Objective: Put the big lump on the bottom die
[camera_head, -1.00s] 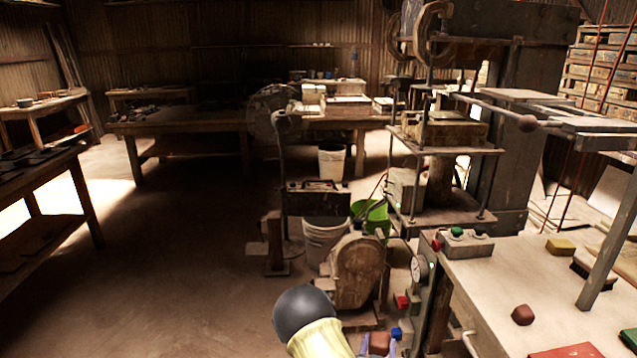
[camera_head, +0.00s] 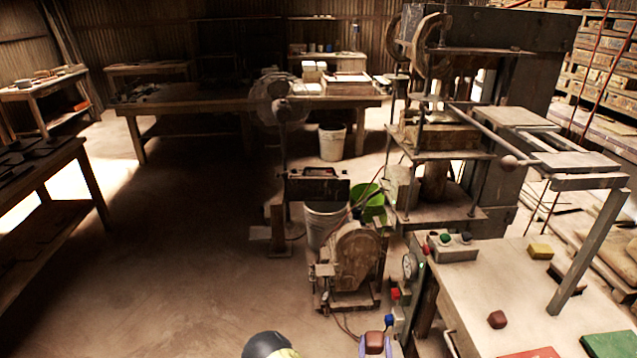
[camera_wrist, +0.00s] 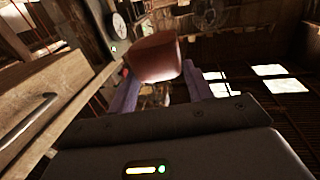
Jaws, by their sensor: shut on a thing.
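The big lump (camera_head: 374,341), a reddish-brown block of clay, is held at the bottom edge of the head view. It shows large in the wrist view (camera_wrist: 153,57), between the purple fingers. My gripper (camera_head: 377,345) is shut on it, off the left side of the worktable and in front of the press. The tile press (camera_head: 481,168) stands beyond. A tan block (camera_head: 437,137), which looks like a die, sits on its plate below the upper works. I cannot tell for certain which part is the bottom die.
The worktable (camera_head: 470,290) at right carries a smaller reddish lump (camera_head: 497,319), a yellow block (camera_head: 540,251), a button box (camera_head: 452,247) and a green mat (camera_head: 612,345). A ball-ended lever (camera_head: 507,162) juts from the press. A motor unit (camera_head: 355,262) and buckets stand left. Floor at left is clear.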

